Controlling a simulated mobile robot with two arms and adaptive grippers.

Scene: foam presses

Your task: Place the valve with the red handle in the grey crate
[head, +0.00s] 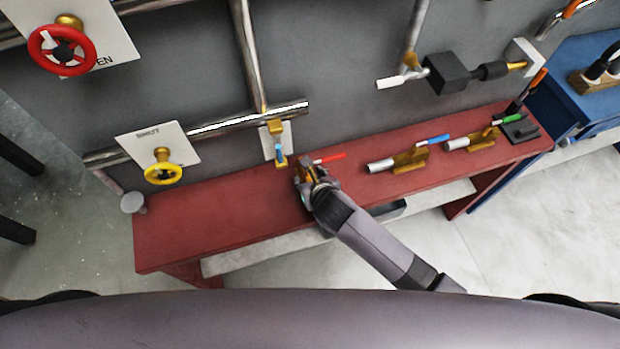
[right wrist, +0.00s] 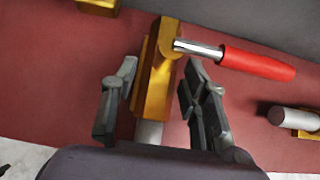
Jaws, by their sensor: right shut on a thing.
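The valve with the red handle (head: 331,158) is at the middle of the red bench in the head view. In the right wrist view its brass body (right wrist: 157,80) stands between my fingers, and its red handle points right on a metal stem. My right gripper (head: 308,180) is shut on the brass body; the fingers also show in the right wrist view (right wrist: 157,98). The gripper hides part of the valve in the head view, and I cannot tell whether it touches the bench. I cannot clearly make out a grey crate. My left gripper is out of view.
Valves with a blue handle (head: 432,140) and a green handle (head: 508,119) lie right on the red bench (head: 220,215). A blue-handled valve (head: 280,153) hangs on the wall pipe close behind my gripper. A yellow wheel (head: 163,174) is left. The bench's left part is clear.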

